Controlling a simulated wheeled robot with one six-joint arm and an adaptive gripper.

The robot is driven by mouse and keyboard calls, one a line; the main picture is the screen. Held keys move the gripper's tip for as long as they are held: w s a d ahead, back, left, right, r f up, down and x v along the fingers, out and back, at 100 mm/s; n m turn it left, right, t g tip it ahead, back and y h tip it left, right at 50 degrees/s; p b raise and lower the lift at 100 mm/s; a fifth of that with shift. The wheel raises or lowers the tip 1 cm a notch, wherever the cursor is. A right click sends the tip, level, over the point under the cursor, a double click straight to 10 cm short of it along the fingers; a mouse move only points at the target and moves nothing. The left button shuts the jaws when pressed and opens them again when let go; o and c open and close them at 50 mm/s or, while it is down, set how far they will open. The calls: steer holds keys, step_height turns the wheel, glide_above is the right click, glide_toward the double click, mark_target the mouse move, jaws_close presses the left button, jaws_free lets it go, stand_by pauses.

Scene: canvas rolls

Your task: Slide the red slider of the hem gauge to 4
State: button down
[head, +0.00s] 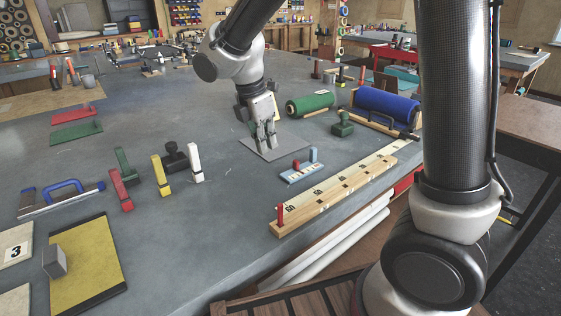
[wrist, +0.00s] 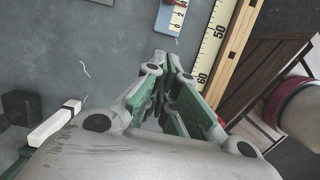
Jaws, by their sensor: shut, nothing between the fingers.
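The hem gauge (head: 302,174) is a small blue block with a pale number scale, lying on the grey bench. The number at the slider cannot be read. In the wrist view the gauge (wrist: 168,20) is cut off by the top edge. My gripper (head: 266,147) is shut and empty, pointing down behind and left of the gauge, apart from it. Its fingers also show in the wrist view (wrist: 173,66).
A long wooden ruler (head: 345,186) with a red peg lies along the bench edge, right of the gauge. A flat grey plate (head: 261,151) lies under my gripper.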

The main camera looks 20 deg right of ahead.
mark_target(296, 165)
steer(key=x, duration=0.9)
steer(key=shift+w+d, duration=0.2)
steer(key=shift+w, duration=0.15)
steer(key=d, duration=0.1)
steer(key=w+d, duration=0.1)
steer(key=d, duration=0.1)
steer(key=shift+w+f, duration=0.15)
steer(key=shift+f, duration=0.2)
steer(key=shift+w+d, duration=0.2)
steer(key=shift+d, duration=0.2)
steer(key=shift+w+d, duration=0.25)
steer(key=shift+d, duration=0.4)
